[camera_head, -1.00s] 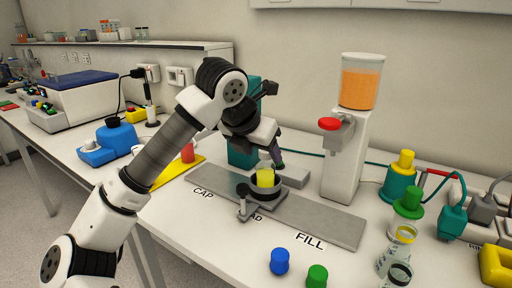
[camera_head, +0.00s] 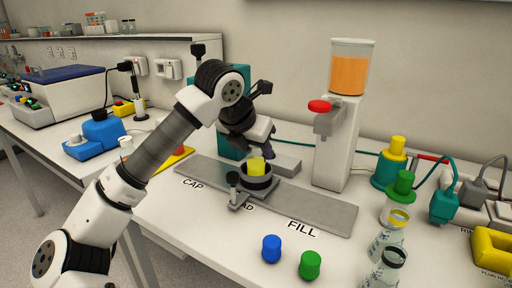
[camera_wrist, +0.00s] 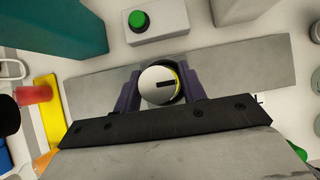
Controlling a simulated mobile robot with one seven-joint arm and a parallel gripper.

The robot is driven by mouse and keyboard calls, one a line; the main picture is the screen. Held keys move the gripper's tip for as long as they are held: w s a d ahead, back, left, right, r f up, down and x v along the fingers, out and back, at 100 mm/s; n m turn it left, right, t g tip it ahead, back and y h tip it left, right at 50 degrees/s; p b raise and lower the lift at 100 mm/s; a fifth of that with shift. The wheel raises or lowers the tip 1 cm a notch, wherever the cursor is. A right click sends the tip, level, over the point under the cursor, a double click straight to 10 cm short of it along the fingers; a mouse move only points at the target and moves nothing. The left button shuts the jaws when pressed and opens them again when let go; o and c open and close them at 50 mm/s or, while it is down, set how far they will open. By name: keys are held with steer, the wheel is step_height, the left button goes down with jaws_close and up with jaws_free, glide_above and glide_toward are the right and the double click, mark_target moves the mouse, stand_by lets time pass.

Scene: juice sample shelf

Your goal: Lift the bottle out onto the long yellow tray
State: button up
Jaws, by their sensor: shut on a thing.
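The bottle (camera_head: 257,167) with yellow juice stands upright within the dark ring holder (camera_head: 256,184) on the grey rail; its lower part is hidden by the ring. My gripper (camera_head: 261,153) is over the holder, shut on the bottle's upper part. The long yellow tray (camera_head: 181,157) lies left of the rail, partly behind my arm. It also shows in the wrist view (camera_wrist: 48,115), with a red object (camera_wrist: 33,94) at its edge.
A juice dispenser (camera_head: 341,120) with a red knob stands behind the rail. A teal block (camera_head: 232,140) stands behind my gripper, beside a grey box with a green button (camera_wrist: 138,20). Blue (camera_head: 271,248) and green (camera_head: 310,265) caps lie at the front; flasks stand at right.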

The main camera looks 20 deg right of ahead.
steer(key=shift+r+p, duration=0.5)
steer(key=shift+r, duration=0.3)
stand_by(0.6)
steer(key=shift+r+p, duration=0.6)
steer(key=shift+r, duration=0.35)
